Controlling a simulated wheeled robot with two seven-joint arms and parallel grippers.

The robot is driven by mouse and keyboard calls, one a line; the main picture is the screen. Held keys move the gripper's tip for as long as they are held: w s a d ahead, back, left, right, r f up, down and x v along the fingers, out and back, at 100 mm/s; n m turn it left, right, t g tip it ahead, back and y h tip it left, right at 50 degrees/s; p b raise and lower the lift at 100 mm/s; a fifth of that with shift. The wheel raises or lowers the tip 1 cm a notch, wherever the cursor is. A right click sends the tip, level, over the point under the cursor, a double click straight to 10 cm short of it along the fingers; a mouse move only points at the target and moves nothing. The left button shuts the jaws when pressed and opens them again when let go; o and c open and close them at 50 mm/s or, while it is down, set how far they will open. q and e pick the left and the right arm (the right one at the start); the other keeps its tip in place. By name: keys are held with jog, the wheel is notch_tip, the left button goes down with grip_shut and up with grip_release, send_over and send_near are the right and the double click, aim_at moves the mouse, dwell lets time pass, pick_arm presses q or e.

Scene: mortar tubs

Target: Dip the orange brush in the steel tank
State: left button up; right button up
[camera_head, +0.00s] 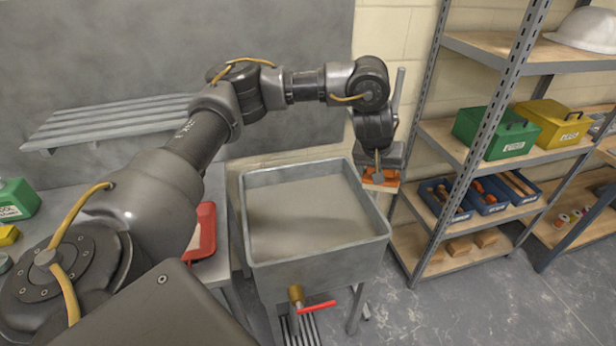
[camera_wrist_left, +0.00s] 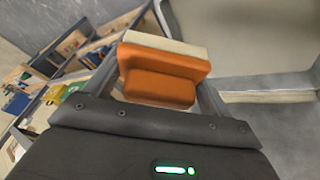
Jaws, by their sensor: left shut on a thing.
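The orange brush (camera_wrist_left: 162,78) has an orange body with a pale strip along its far side. My left gripper (camera_wrist_left: 160,85) is shut on it, with a finger on each side of the brush in the left wrist view. In the head view my left gripper (camera_head: 381,170) holds the brush (camera_head: 380,181) beside the right rim of the steel tank, partly hidden by the wrist. The steel tank (camera_head: 318,267) is an open grey basin on legs, with a grey surface inside. Its rim and interior also show in the left wrist view (camera_wrist_left: 265,90). My right gripper is not in view.
A brass valve with a red handle (camera_head: 317,306) sticks out from the tank's front. A metal shelf rack (camera_head: 467,48) with green box (camera_head: 495,133), yellow box (camera_head: 553,124) and blue bins stands at the right. A red tray (camera_head: 203,232) lies left of the tank.

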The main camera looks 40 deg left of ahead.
pick_arm(q)
jog(key=s+a+f+n+y+p, duration=0.15)
jog(key=a+f+n, duration=0.25)
jog(key=a+f, duration=0.5)
jog(key=s+a+f+n+y+p, duration=0.15)
jog(key=a+f+n, duration=0.3)
jog(key=a, duration=0.85)
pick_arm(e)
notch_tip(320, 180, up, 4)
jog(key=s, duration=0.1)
pick_arm(q)
notch_tip(320, 180, down, 19)
jog(key=b, duration=1.3)
jog(key=shift+s+d+f, duration=0.15)
jog(key=shift+d, duration=0.05)
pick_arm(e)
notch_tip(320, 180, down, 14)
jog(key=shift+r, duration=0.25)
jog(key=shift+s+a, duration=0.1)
pick_arm(q)
notch_tip(320, 180, up, 17)
jog(key=p, duration=1.8)
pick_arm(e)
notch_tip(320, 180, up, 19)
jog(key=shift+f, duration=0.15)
